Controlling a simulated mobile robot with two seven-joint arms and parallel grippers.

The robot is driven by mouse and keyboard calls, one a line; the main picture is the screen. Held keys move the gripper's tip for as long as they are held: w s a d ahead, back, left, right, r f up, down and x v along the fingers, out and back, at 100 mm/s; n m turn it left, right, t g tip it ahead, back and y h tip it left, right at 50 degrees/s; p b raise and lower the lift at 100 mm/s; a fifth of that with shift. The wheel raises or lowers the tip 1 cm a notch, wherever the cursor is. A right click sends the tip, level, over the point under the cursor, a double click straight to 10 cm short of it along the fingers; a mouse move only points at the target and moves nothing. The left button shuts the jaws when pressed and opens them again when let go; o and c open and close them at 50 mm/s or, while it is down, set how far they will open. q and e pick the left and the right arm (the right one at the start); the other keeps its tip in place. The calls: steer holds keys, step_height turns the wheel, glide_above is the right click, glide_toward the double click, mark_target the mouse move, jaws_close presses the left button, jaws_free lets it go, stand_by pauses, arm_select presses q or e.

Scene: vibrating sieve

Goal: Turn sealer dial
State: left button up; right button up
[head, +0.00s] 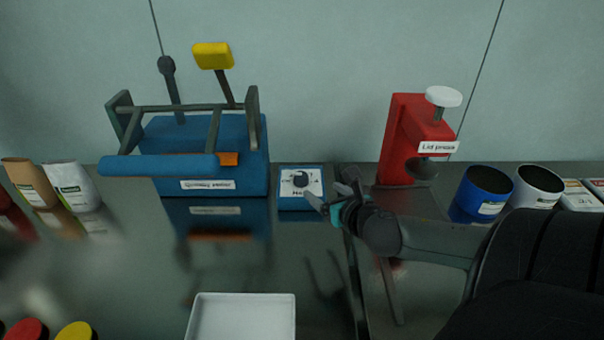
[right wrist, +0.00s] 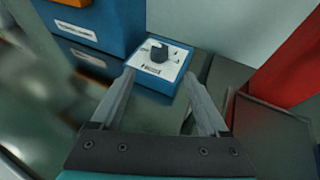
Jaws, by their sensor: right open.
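The dial (head: 300,179) is a dark knob on the white top face of a small blue box (head: 301,202), to the right of the large blue sealer (head: 252,178). In the right wrist view the knob (right wrist: 159,51) stands beyond my fingertips, with the box (right wrist: 150,79) partly between the fingers. My right gripper (head: 330,199) is just to the right of the box and open; its two fingers (right wrist: 160,84) show spread and empty. I cannot tell whether a finger touches the box. My left gripper is not in view.
A red lid press (head: 400,140) stands at the right, with a blue cup (head: 483,195) and a white cup (head: 535,187) beside it. A white tray (head: 242,318) lies at the front. Bags (head: 72,184) stand at the left. The middle of the counter is clear.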

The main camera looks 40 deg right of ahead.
mark_target(302, 176)
steer(key=b+x, duration=0.4)
steer(key=x, duration=0.9)
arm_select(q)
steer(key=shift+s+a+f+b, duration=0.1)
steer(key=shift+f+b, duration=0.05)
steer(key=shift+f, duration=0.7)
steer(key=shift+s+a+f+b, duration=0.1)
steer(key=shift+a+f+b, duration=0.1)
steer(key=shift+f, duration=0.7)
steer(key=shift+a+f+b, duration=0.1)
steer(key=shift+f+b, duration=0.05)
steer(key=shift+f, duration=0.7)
arm_select(e)
steer(key=shift+x, duration=1)
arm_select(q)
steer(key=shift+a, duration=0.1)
arm_select(e)
steer(key=shift+a, duration=0.1)
steer(key=c, duration=0.5)
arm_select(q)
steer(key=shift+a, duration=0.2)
arm_select(e)
jaws_close()
